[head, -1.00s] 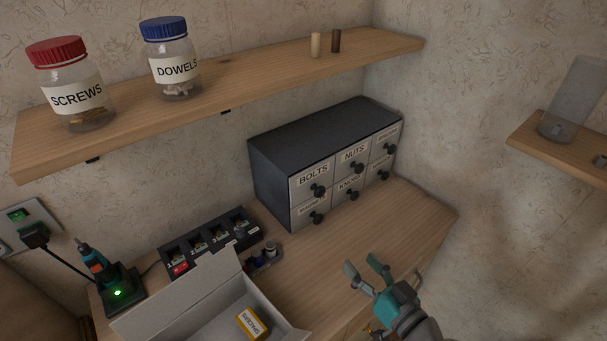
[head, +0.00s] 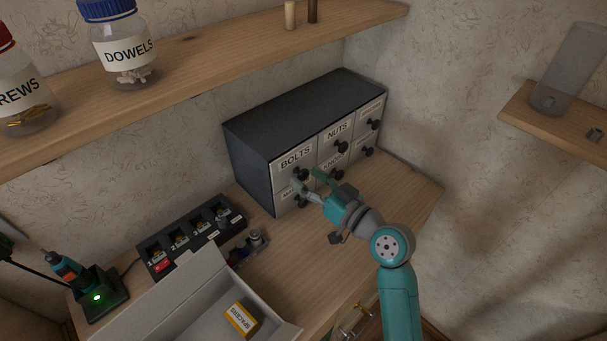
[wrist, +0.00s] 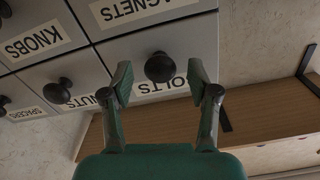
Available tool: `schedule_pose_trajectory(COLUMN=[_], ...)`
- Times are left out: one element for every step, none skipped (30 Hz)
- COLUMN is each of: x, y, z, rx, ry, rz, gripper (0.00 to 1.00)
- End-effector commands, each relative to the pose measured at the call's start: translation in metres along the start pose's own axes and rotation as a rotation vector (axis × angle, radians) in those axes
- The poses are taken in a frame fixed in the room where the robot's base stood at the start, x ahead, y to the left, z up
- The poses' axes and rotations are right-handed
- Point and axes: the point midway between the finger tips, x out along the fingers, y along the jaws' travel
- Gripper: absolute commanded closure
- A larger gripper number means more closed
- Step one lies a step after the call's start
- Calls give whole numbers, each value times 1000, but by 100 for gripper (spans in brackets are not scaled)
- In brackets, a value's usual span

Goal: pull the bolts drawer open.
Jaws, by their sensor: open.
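The bolts drawer (head: 284,169) is the upper left drawer of a dark cabinet (head: 305,110), and its front looks flush with the others. Its label shows upside down in the wrist view, partly hidden by my fingers and the knob. Its round black knob (head: 302,174) also shows in the wrist view (wrist: 160,67). My gripper (head: 308,179) is open in front of this drawer. In the wrist view my gripper (wrist: 163,82) has one finger on each side of the knob, with gaps between; I cannot tell how deep the knob sits between them.
The nuts drawer (head: 334,143) is to the right, with its own knob. The magnets drawer (wrist: 155,30) is below the bolts drawer. An open box (head: 190,285) and a charger tray (head: 190,243) stand on the bench to the left. A shelf (head: 220,65) runs above.

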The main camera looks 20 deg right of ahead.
Motion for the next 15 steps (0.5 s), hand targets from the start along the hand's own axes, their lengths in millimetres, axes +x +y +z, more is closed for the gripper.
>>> schedule_pose_trajectory(x=[6, 9, 13, 14, 16, 18, 19, 19, 20, 20, 20, 20, 20, 20, 20], y=[0, 0, 0, 0, 0, 0, 0, 0, 0, 0, 0, 0, 0, 0, 0], z=[0, 0, 0, 0, 0, 0, 0, 0, 0, 0, 0, 0, 0, 0, 0], rx=[1, 1, 1, 1, 1, 1, 1, 1, 1, 1, 1, 1, 1, 1, 1], ry=[0, 1, 1, 1, 0, 0, 0, 0, 0, 0, 0, 0, 0, 0, 0], rz=[-2, -2, -1, -1, 0, 0, 0, 1, 1, 1, 1, 1, 1, 1, 1], gripper=[40, 40, 40, 40, 40, 40, 40, 40, 40, 40, 40, 40, 40, 40, 40])
